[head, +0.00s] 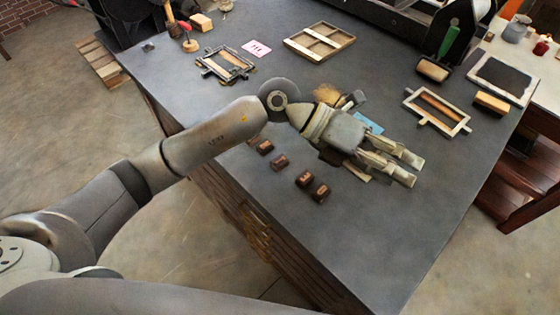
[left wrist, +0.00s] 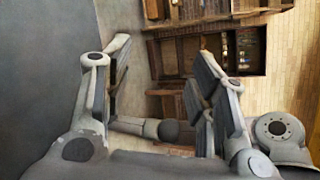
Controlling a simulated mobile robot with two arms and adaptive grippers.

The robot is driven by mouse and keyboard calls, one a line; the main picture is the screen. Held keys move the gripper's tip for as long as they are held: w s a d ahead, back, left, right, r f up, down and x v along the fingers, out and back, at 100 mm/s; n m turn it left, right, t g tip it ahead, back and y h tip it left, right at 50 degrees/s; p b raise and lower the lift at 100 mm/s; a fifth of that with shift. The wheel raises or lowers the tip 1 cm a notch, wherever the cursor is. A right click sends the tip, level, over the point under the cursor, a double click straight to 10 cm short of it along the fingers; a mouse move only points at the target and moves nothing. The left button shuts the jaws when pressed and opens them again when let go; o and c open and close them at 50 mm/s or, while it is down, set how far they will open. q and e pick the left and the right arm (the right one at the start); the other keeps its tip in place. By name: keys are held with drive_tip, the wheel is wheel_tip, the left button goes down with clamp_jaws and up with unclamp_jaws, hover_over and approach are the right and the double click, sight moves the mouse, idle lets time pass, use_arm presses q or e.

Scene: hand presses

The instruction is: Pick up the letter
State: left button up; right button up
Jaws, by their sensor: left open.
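Several small dark brown blocks with pale marks, which look like letter blocks, lie in a loose row on the grey table; one is the front block (head: 320,193) and another the middle block (head: 279,162). I cannot tell which one is the letter. My left gripper (head: 416,170) reaches over the table, to the right of the blocks, with its fingers pointing right. In the left wrist view its fingers (left wrist: 163,55) stand apart with nothing between them. My left forearm and gripper cover part of the table. My right gripper is not in view.
A pink card (head: 257,48), a wooden divided tray (head: 319,30) and a small frame (head: 226,65) lie toward the back. A blue sheet (head: 369,123) lies behind the gripper. Another frame (head: 437,108) lies at right. The table's near right part is clear.

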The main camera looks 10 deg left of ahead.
use_arm(q)
drive_tip(key=w+a+f+m+t+y, duration=0.1)
drive_tip(key=w+a+f+y, duration=0.3)
drive_tip(key=a+f+y, duration=0.25)
drive_tip(key=n+t+y+p, duration=0.1)
drive_tip(key=t+y+p, duration=0.1)
drive_tip(key=y, duration=0.6)
hover_over(279, 161)
wheel_tip(279, 161, down, 7)
drive_tip(key=shift+r, duration=0.2)
drive_tip(key=shift+w+f, duration=0.1)
drive_tip(key=shift+f, duration=0.25)
drive_tip(key=shift+f+p, duration=0.45)
drive_tip(key=shift+f, duration=0.1)
drive_tip(key=f+p, duration=0.1)
drive_tip(key=f, duration=0.2)
drive_tip(key=shift+s+a+f+p, duration=0.1)
drive_tip(key=shift+s+f+p, duration=0.1)
drive_tip(key=shift+p, duration=0.1)
drive_tip(key=shift+f, duration=0.4)
drive_tip(key=shift+c, duration=0.4)
